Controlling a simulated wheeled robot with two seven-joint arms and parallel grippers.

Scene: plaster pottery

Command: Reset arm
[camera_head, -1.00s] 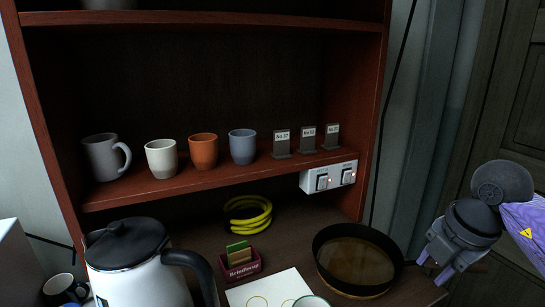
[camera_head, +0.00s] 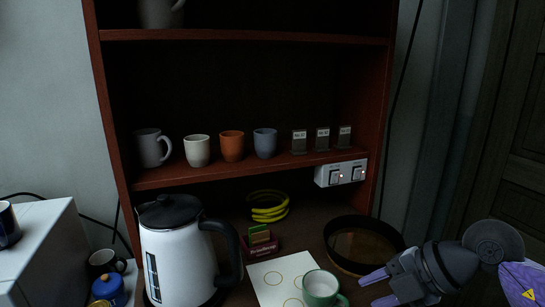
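My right gripper (camera_head: 378,288) comes in from the right, low in the head view, in front of the dark round pan (camera_head: 363,245). Its two purple fingertips are spread apart with nothing between them. It is to the right of the green mug (camera_head: 321,289), apart from it. My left gripper and arm do not show.
A white kettle (camera_head: 178,262) stands left on the counter. A white sheet with circles (camera_head: 268,276) lies by the mug. Behind are a card box (camera_head: 261,247) and a yellow coil (camera_head: 268,206). The shelf holds several cups (camera_head: 231,146). A switch box (camera_head: 341,173) hangs below it.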

